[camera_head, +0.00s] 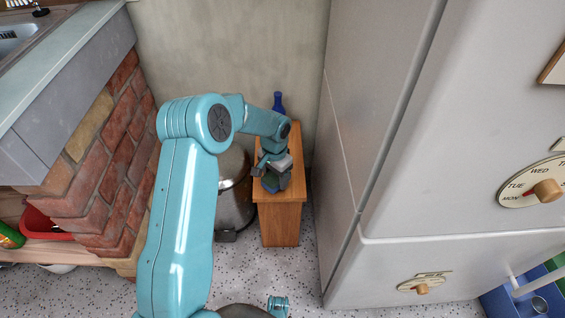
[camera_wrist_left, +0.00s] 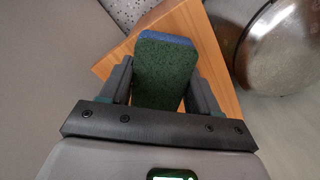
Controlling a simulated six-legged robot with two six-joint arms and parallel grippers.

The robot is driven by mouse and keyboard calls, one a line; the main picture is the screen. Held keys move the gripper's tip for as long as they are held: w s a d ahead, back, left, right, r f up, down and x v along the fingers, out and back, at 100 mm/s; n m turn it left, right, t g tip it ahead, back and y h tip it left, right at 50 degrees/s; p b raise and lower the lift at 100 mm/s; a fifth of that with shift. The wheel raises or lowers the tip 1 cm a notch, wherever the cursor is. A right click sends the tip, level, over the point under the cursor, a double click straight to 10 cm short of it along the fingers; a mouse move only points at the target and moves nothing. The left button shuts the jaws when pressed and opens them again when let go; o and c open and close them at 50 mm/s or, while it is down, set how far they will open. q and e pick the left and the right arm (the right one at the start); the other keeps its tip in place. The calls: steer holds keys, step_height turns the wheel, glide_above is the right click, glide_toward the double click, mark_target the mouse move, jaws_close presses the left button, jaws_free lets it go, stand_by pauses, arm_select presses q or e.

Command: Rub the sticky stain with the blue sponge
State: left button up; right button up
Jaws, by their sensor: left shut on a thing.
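The blue sponge (camera_wrist_left: 165,72) has a dark green pad on one face and a blue layer on the other. My left gripper (camera_head: 271,180) is shut on it, with one finger on each side in the left wrist view. The gripper and sponge are over the front part of a small wooden cabinet's top (camera_head: 291,146). I cannot tell whether the sponge touches the wood. I see no sticky stain; the gripper and sponge cover part of the top. My right gripper is not in view.
A blue bottle (camera_head: 278,104) stands at the back of the cabinet top. A metal bin (camera_head: 234,200) is close on the left, and a tall pale fridge-like unit (camera_head: 385,130) is close on the right. A brick plinth (camera_head: 95,175) is further left.

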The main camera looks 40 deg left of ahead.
arm_select(q)
steer(key=shift+r+p, duration=1.45)
steer(key=shift+r, duration=1.25)
